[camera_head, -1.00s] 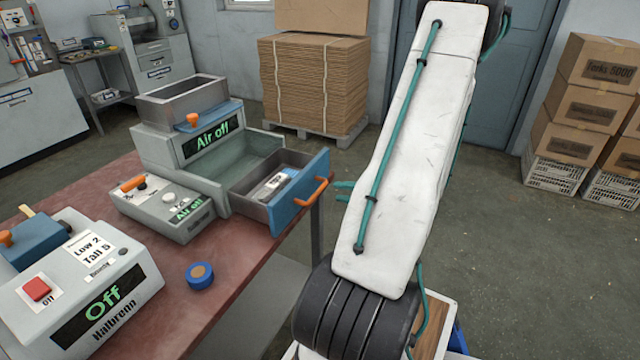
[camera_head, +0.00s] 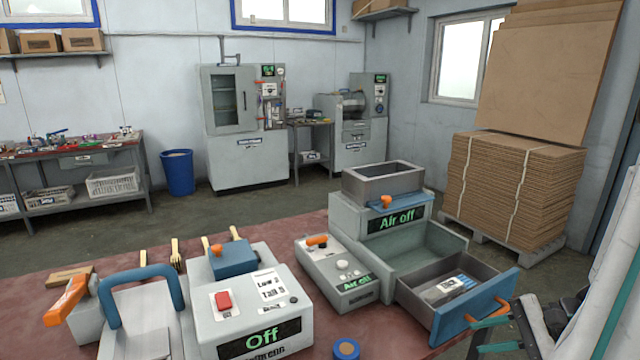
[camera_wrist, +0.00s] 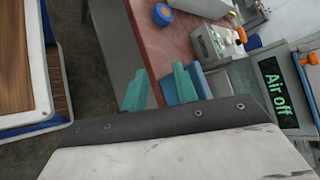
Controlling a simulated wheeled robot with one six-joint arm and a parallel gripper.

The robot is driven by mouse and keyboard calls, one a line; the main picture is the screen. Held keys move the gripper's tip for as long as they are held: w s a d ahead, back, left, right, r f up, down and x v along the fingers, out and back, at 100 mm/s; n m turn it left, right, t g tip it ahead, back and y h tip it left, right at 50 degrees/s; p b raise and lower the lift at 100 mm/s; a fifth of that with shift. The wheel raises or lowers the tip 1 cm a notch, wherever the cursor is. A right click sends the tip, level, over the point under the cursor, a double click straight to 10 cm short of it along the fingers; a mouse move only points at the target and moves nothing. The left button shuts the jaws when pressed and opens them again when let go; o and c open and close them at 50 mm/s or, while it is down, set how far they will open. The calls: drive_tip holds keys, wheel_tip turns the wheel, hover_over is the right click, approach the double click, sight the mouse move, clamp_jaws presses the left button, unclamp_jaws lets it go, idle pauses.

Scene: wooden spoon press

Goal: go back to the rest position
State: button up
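My gripper (camera_head: 492,335) shows at the lower right of the head view, by the front of the open drawer (camera_head: 484,304). In the wrist view its two teal fingers (camera_wrist: 160,88) stand apart, with nothing between them. The drawer has a blue front and an orange handle and is pulled out of the grey machine (camera_head: 392,219) marked "Air off". A small white-and-blue item (camera_head: 447,288) lies in the drawer. My arm is at the right edge of the head view. Whether the fingers touch the drawer is not clear.
The press (camera_head: 262,318) marked "Off" and a blue round tape-like object (camera_head: 346,348) are on the red table (camera_head: 60,262). A cardboard stack (camera_head: 512,185) stands behind at the right. Open floor lies beyond the table. A wood-topped surface (camera_wrist: 18,62) shows in the wrist view.

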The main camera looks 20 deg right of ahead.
drive_tip(key=s+a+r+n+g+h, duration=0.1)
drive_tip(key=a+r+n+g+h, duration=0.2)
drive_tip(key=a+r+n, duration=0.4)
drive_tip(key=s+a+r+n+g+h, duration=0.2)
drive_tip(key=a+r+n+h, duration=0.4)
drive_tip(key=a, duration=0.9)
wheel_tip(320, 180, up, 4)
drive_tip(key=n+g, duration=0.1)
drive_tip(key=n, duration=0.1)
drive_tip(key=shift+a+n, duration=0.3)
drive_tip(key=shift+a, duration=0.05)
drive_tip(key=shift+d, duration=0.1)
